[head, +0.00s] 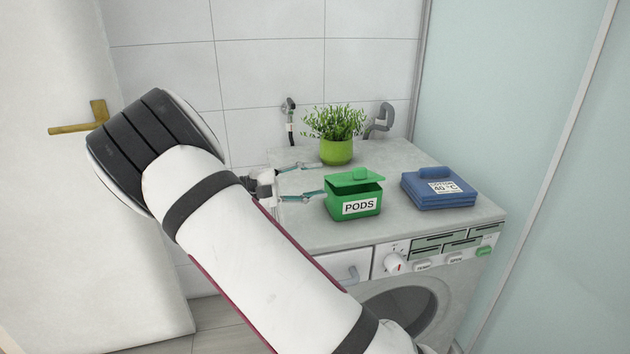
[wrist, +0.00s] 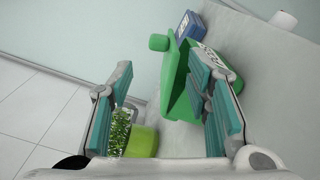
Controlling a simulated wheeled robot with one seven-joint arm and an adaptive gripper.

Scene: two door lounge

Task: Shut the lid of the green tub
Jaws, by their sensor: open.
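The green tub (head: 341,211), labelled PODS, stands on top of the white washing machine. Its green lid (head: 350,180) is partly open, tilted up with a dark gap at the front, and has a green knob (head: 360,173). My gripper (head: 322,179) is open and empty just left of the tub, fingers pointing toward it. In the wrist view, the lid (wrist: 171,72) shows between and beyond the fingers, and the tub (wrist: 223,67) is partly hidden behind the right-hand finger. I cannot tell whether that finger touches the tub.
A plant in a lime-green pot (head: 336,152) stands behind the tub, close to the far finger. Folded blue cloths (head: 440,198) with a label lie to the right. The washing machine's top (head: 415,230) is clear in front. A tiled wall and taps are behind.

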